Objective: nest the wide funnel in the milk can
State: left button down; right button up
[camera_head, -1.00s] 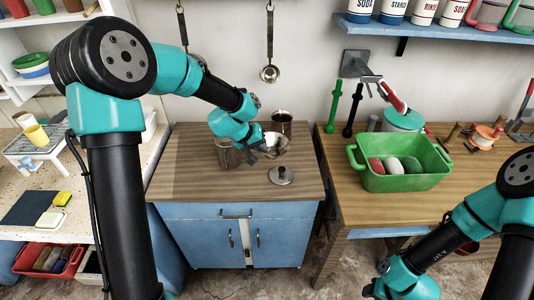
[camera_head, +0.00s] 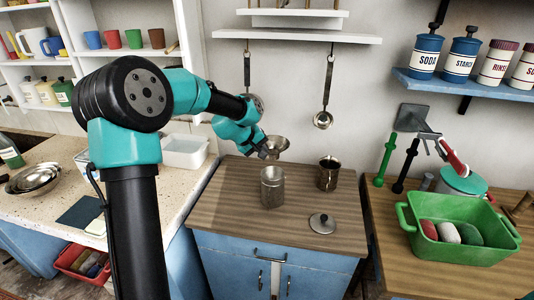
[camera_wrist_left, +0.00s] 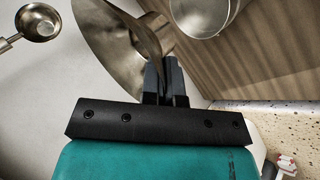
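The milk can appears to be the silver can (camera_head: 272,188) standing upright on the cabinet, below and in front of the funnel. The funnel is clear of it. Its round lid (camera_head: 322,223) lies flat to the right.
A darker metal pot (camera_head: 327,174) stands right of the silver can. A ladle (camera_head: 323,119) hangs on the wall behind. A green tub (camera_head: 458,240) stands on the right-hand table. The cabinet top (camera_head: 228,212) is bare at front left.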

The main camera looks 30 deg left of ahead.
aim_at(263, 171)
pick_arm(q)
jog(key=shift+f, duration=0.15)
jog(key=shift+f, duration=1.8)
jog(key=shift+f, duration=3.05)
dwell(1.0)
jog(key=c, duration=1.3)
grip_release()
jog(key=shift+f, duration=0.1)
jog(key=shift+o, duration=0.2)
jog(key=shift+o, duration=1.1)
jog(key=shift+s+d+f, duration=0.1)
jog(key=shift+c, duration=0.3)
